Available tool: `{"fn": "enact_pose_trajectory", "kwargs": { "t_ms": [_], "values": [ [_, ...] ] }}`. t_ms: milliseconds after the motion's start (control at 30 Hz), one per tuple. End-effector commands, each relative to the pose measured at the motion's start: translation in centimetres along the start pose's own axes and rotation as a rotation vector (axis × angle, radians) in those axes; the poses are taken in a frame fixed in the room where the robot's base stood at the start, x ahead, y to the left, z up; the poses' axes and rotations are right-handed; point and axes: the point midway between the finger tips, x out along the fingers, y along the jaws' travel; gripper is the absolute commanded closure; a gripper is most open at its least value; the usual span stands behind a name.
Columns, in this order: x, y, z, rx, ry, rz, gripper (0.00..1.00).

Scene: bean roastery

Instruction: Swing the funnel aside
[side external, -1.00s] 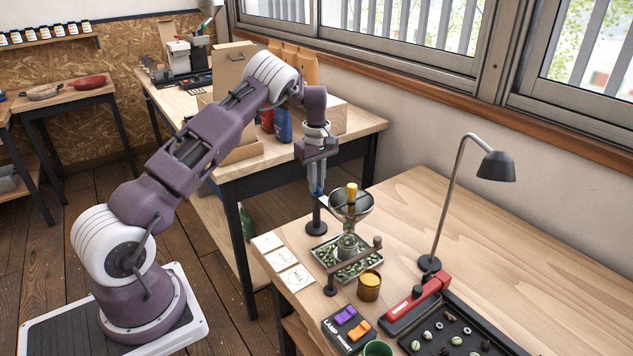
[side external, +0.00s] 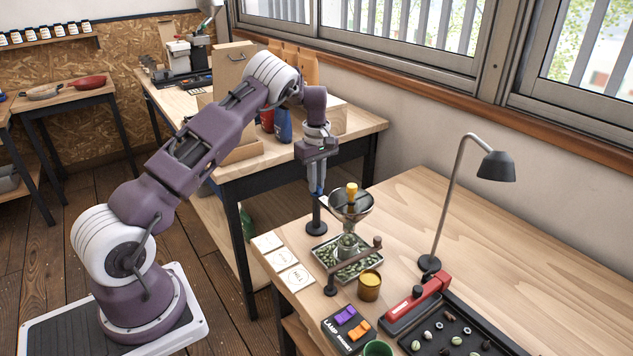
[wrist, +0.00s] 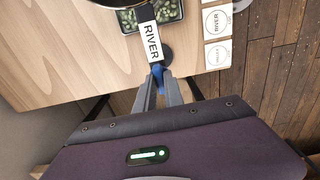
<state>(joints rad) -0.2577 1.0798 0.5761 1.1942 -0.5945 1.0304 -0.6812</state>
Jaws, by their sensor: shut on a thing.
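In the wrist view the funnel's dark rim is cut by the top edge. My gripper (side external: 318,190) is left of the funnel, pointing down. In the wrist view my gripper (wrist: 160,84) is shut on a blue tab (wrist: 157,70) at the end of a white label reading RIVER (wrist: 151,42). The fingers hide part of the tab.
White cards (side external: 281,260) lie along the left table edge. A lamp (side external: 445,215) and a red-handled tool (side external: 418,298) stand right. The back of the table is clear.

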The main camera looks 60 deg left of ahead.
Motion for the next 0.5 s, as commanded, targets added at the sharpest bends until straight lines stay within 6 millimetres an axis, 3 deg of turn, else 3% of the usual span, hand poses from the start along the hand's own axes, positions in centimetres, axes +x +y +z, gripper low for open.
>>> {"fn": "enact_pose_trajectory", "kwargs": {
  "t_ms": [500],
  "values": [
    [-0.11,0.10,0.00,-0.060,0.001,0.003,1.00]
  ]
}}
